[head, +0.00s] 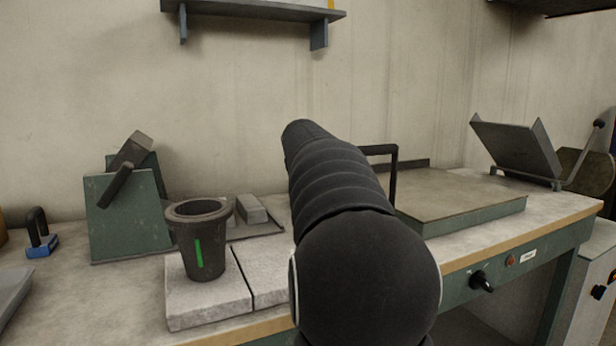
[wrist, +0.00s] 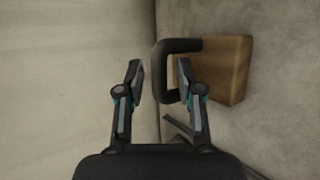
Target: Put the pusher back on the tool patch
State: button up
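A brown block with a black C-shaped handle, which looks like the pusher (wrist: 228,72), sits against the grey counter in the wrist view. My gripper (wrist: 160,68) is open. Its fingers appear on either side of the handle's outer bar, the right finger overlapping the loop; I cannot tell whether either touches. In the head view my arm hides the gripper, and I cannot make out the brown block there. No tool patch can be made out in either view.
A dark cup with a green stripe (head: 200,245) stands on pale slabs (head: 205,302). A green stand (head: 128,215), a small blue tool with black handle (head: 40,240) and a tray block (head: 250,208) are at left. A flat green-edged plate (head: 470,200) is at right.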

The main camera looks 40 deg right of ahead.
jog(key=v, duration=1.2)
dwell(0.3)
